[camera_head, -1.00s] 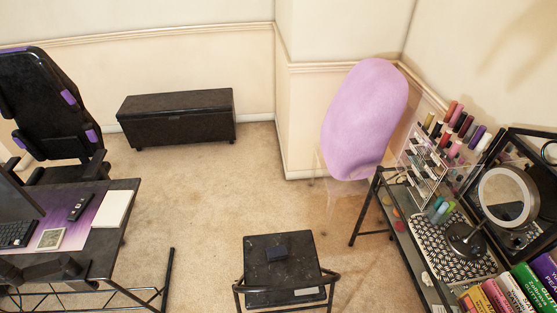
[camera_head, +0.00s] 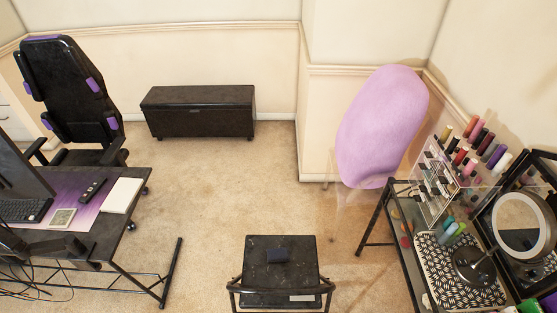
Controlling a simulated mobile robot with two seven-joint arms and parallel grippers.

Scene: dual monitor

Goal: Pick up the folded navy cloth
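The folded navy cloth (camera_head: 277,256) is a small dark square lying on the seat of a black chair (camera_head: 262,272) at the bottom centre of the head view. It lies near the middle of the seat, and nothing covers it. Neither of my grippers is in view, and nothing touches the cloth.
A black desk (camera_head: 120,230) with a keyboard and monitor stands at the left, by an office chair (camera_head: 70,95). A black chest (camera_head: 198,112) is against the wall. A vanity table (camera_head: 408,262) with a mirror and bottles stands right, near a pink-purple chair (camera_head: 380,125). Carpet between is clear.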

